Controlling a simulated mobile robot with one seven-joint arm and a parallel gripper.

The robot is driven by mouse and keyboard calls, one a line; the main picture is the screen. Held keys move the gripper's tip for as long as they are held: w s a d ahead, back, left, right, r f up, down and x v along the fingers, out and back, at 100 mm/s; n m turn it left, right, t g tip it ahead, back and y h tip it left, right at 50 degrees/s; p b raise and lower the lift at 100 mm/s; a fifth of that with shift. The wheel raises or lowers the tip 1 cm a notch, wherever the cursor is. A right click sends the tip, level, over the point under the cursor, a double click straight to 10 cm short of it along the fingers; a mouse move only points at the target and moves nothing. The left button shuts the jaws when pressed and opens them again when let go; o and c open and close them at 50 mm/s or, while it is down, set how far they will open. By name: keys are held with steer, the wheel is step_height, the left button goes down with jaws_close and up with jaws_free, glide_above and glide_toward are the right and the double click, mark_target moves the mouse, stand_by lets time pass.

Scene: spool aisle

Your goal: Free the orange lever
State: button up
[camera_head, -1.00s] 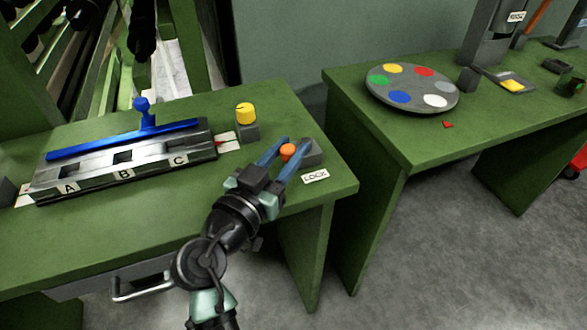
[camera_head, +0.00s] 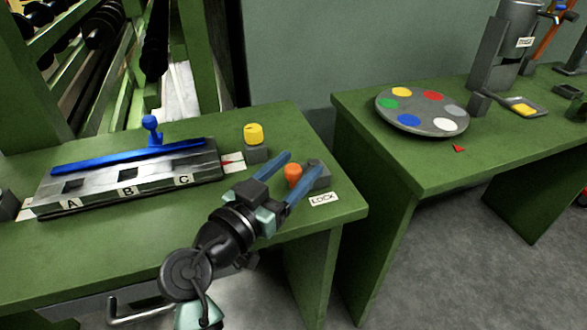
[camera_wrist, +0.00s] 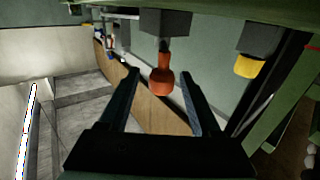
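The orange lever (camera_head: 293,173) sticks out of a small grey block (camera_head: 319,176) by the LOCK label (camera_head: 324,199), near the right front corner of the left bench. My gripper (camera_head: 303,165) is open, with one blue finger on each side of the lever. In the wrist view the lever (camera_wrist: 161,80) hangs between the two fingers, with a visible gap on each side. Its thin stem runs into the grey block (camera_wrist: 166,22). Neither finger appears to touch it.
A yellow knob (camera_head: 254,134) on a grey block stands just behind my gripper. A slotted block marked A, B, C (camera_head: 127,178) with a blue bar (camera_head: 128,157) lies to the left. A second bench (camera_head: 420,175) carries a colour disc (camera_head: 421,112).

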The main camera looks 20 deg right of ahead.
steer(key=shift+a+f, duration=0.1)
steer(key=shift+s+a, duration=0.15)
steer(key=shift+a, duration=0.05)
steer(key=v, duration=1.2)
steer(key=shift+s, duration=0.2)
steer(key=shift+a, duration=0.1)
